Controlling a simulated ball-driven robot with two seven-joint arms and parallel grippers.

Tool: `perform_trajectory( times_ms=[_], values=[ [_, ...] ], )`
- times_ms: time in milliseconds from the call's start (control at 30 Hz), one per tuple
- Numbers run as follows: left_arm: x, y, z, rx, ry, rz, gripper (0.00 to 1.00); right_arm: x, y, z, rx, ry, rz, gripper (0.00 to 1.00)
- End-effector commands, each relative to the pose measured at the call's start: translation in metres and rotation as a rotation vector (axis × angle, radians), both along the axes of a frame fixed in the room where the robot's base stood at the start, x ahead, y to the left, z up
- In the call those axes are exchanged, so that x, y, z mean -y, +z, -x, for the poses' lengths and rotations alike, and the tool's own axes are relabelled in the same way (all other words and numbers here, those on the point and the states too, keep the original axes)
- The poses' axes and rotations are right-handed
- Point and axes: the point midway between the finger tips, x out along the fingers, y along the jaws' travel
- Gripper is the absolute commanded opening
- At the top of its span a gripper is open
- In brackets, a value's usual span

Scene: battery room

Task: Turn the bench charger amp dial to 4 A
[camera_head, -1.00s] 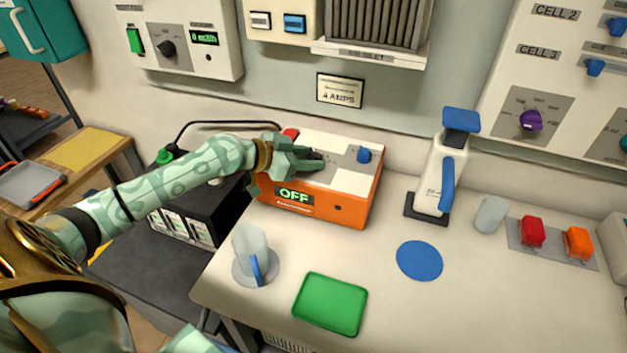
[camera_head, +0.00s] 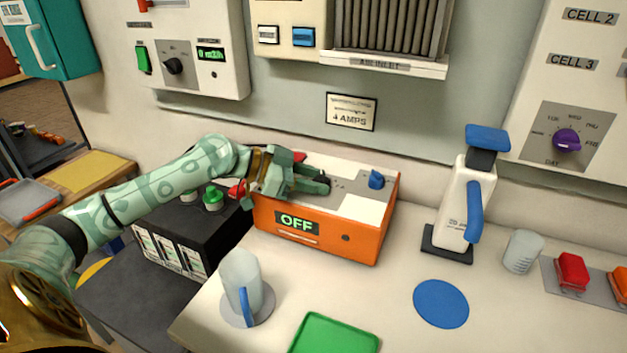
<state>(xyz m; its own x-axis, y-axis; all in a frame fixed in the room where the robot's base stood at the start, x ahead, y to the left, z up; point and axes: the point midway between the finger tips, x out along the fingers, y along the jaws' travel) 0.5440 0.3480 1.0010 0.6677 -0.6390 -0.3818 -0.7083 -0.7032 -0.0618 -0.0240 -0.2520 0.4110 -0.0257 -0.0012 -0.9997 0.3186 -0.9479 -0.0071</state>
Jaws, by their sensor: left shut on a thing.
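The bench charger (camera_head: 350,238) is an orange box with a pale sloping top and a small screen (camera_head: 297,222) reading OFF. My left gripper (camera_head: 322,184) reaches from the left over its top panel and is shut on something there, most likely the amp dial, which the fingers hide. A blue knob (camera_head: 376,180) stands uncovered on the right of the same panel, clear of the fingers. A wall sign (camera_head: 351,112) above the charger reads 4 AMPS. My right gripper is not in view.
A black battery (camera_head: 200,235) with green and red caps stands left of the charger. On the bench are a clear jug (camera_head: 242,280), green tray (camera_head: 335,340), blue disc (camera_head: 441,303), white device with a blue handle (camera_head: 455,210) and beaker (camera_head: 522,251).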

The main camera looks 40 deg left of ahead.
Motion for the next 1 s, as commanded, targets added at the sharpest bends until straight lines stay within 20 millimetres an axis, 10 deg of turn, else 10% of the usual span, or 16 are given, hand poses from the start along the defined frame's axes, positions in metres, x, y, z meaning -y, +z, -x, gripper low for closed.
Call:
perform_trajectory(
  times_ms=[33,100,567,1000],
  values=[
    [0.002,-0.003,0.001,-0.004,-0.006,-0.004,0.12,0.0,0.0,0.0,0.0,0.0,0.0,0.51],
    [0.002,-0.003,0.001,-0.004,-0.005,-0.003,0.54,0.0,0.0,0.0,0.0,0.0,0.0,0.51],
    [-0.008,0.005,0.01,-0.002,0.0,-0.002,0.55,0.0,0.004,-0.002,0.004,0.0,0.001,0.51],
    [-0.072,0.048,0.078,-0.001,0.0,0.001,0.55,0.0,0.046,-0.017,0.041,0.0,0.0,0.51]
  ],
)
